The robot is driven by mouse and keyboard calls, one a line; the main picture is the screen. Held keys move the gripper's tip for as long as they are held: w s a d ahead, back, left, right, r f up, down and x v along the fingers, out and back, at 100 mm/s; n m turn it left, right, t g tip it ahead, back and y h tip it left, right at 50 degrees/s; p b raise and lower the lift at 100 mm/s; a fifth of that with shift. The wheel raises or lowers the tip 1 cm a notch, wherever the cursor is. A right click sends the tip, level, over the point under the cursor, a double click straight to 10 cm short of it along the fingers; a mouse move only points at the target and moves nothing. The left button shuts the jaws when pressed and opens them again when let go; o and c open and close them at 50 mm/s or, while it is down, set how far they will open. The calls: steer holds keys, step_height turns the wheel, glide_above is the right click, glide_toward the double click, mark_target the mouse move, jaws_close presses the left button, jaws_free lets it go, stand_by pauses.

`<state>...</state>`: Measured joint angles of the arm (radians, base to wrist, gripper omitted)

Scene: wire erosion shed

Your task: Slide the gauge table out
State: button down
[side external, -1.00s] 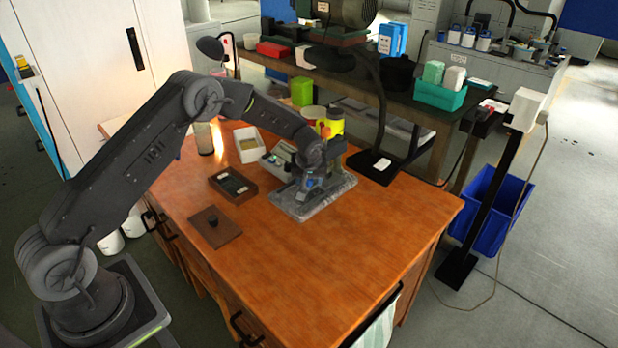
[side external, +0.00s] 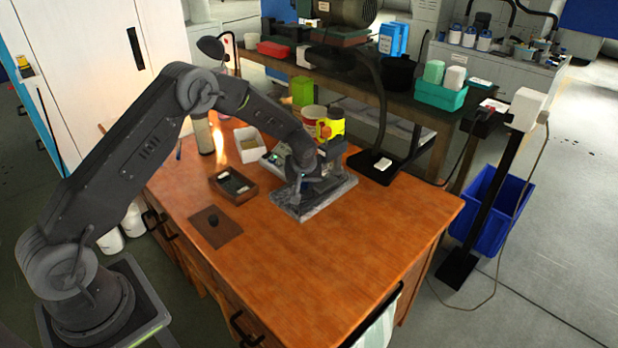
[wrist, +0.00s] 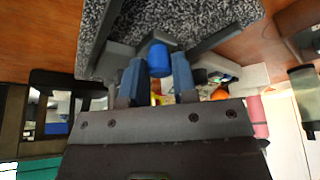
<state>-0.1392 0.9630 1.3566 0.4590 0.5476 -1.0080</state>
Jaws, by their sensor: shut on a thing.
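The gauge stand's speckled grey stone base (side external: 302,210) sits on the wooden bench; it fills the top of the wrist view (wrist: 185,18). A blue knob (wrist: 158,57) stands between my fingertips in the wrist view, at the stand. My gripper (wrist: 158,76) is shut on this knob, one finger on each side. In the side view my gripper (side external: 301,180) is low over the base, and my wrist hides much of the stand. The gauge table itself is mostly hidden, so I cannot tell how far out it is.
A white box (side external: 250,146) and a yellow container (side external: 331,124) stand behind. The bench front is clear.

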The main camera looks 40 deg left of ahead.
steer(key=s, duration=0.8)
steer(key=c, duration=0.9)
jaws_free()
steer(key=shift+w, duration=0.1)
steer(key=v, duration=1.3)
steer(key=shift+r, duration=0.35)
steer(key=shift+d, duration=0.1)
